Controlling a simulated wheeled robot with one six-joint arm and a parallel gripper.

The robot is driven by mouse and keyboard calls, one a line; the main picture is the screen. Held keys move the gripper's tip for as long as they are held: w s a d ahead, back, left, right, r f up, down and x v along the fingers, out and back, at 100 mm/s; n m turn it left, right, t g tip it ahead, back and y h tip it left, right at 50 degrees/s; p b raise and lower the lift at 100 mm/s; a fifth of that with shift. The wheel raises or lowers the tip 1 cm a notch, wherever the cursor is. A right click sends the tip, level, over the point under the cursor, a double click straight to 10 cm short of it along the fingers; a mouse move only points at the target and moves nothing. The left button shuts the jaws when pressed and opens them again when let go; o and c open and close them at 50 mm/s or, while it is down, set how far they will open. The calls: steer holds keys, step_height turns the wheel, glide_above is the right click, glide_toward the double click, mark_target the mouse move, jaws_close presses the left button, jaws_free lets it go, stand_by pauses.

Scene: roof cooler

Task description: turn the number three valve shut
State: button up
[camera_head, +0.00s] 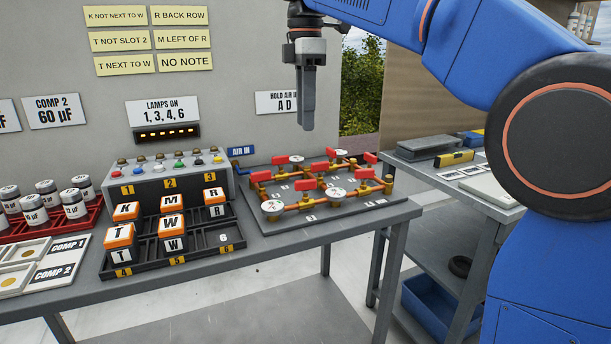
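The valve board (255,220) lies on the bench, right of centre, with brass pipes, round white gauges and several red valve handles. Its number tags are too small to read, so I cannot tell which valve is number three. One red handle (261,176) is at the board's left, another (308,184) near the middle, and another (365,173) at the right. My gripper (307,122) points down, high above the back of the board and apart from every handle. Its fingers overlap from this side, so its opening is hidden. Nothing shows below the fingertips.
Further left is a red tray (20,228) of capacitors. A second bench (440,180) with tools stands at the right, beyond a gap.

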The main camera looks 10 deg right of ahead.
mark_target(305, 180)
step_height(305, 180, down, 14)
steer(key=shift+f, duration=0.25)
stand_by(0.3)
jaws_close()
